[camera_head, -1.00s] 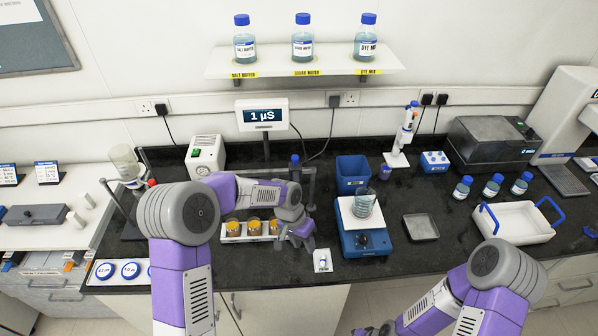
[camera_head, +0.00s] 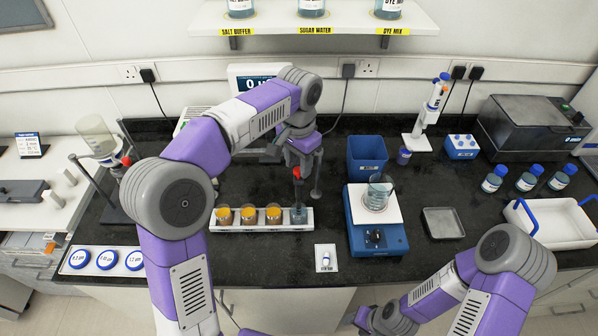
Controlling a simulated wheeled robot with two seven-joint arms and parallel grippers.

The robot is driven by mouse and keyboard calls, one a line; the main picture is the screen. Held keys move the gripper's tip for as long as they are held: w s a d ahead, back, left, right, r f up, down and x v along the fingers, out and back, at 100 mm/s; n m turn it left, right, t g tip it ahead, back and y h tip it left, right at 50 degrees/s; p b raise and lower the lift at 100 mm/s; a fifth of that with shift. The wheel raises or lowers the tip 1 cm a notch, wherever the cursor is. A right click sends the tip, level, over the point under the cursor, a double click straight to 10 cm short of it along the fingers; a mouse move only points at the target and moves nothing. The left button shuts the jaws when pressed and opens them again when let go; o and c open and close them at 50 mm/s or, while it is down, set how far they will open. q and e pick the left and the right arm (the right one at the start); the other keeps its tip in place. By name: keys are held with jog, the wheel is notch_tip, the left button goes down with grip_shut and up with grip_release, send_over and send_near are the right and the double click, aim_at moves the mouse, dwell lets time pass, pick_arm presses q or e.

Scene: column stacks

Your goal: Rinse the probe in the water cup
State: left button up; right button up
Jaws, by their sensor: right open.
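My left gripper (camera_head: 303,150) is above the right end of a white rack and is shut on the upright probe (camera_head: 297,192), a thin dark stick with red near its top. The probe's lower end is at the small clear bluish water cup (camera_head: 299,216), in the rack's last place; its exact depth is hard to tell. Three cups of orange liquid (camera_head: 248,214) stand to its left in the rack (camera_head: 262,228). My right gripper (camera_head: 384,320) is low at the bottom edge, empty, away from the bench objects.
The probe stand (camera_head: 317,180) is just behind and right of the gripper. A meter (camera_head: 242,72) is partly hidden by my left arm. A blue stirrer (camera_head: 376,240) with a beaker (camera_head: 378,192), a blue bin (camera_head: 367,156) and a small white card (camera_head: 326,258) stand to the right.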

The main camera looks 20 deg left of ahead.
aim_at(299, 191)
pick_arm(q)
jog(key=shift+f, duration=1.4)
grip_shut()
